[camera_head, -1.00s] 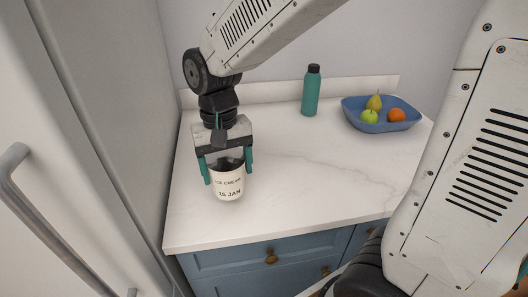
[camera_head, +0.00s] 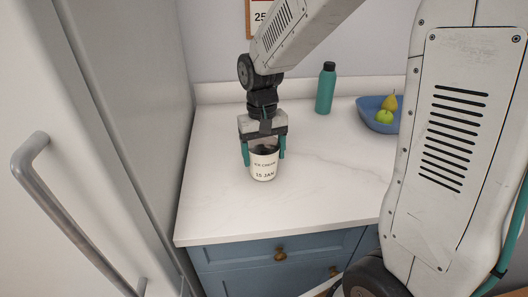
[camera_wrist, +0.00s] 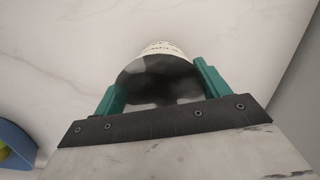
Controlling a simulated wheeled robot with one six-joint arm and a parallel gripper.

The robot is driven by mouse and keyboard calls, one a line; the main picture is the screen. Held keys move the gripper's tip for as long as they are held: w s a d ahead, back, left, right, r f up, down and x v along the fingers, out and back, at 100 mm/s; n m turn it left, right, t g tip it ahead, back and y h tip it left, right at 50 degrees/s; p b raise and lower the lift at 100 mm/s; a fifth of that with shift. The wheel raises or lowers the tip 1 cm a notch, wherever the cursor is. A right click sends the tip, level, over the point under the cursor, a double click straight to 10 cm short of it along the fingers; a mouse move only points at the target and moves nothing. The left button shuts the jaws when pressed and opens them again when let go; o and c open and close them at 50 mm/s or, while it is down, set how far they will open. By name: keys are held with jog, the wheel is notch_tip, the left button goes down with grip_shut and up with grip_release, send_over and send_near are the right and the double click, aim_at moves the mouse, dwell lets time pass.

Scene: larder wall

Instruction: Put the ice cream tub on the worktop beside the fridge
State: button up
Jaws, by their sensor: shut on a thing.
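The ice cream tub (camera_head: 264,168) is a white cup with a dark top, marked "ICE CREAM" and "15 JAN". My gripper (camera_head: 264,152) points down with its teal fingers on either side of the tub, shut on it. The tub is upright over the white marble worktop (camera_head: 310,190); I cannot tell whether its base touches the surface. In the wrist view the tub (camera_wrist: 163,50) sits between the two fingers. The fridge (camera_head: 130,110) stands at the left, its door with a grey handle (camera_head: 65,215) in front.
A teal bottle (camera_head: 325,90) stands at the back of the worktop. A blue bowl (camera_head: 368,119) with a pear and a green apple is at the right, partly hidden by my arm. Blue drawers (camera_head: 240,256) are below. The worktop around the tub is clear.

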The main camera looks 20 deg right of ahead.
jog(key=shift+f, duration=0.1)
jog(key=o, duration=1.2)
jog(key=r, duration=0.4)
jog(key=w+r, duration=0.1)
jog(key=r, duration=0.7)
jog(key=shift+w+d+r, duration=0.1)
jog(key=shift+w+r, duration=0.05)
jog(key=s+d+n+t, duration=0.1)
jog(key=s+d+t, duration=0.1)
jog(key=s, duration=2.1)
jog(key=shift+d+t, duration=0.2)
jog(key=shift+t, duration=0.2)
jog(key=shift+o, duration=0.3)
jog(key=shift+r, duration=0.1)
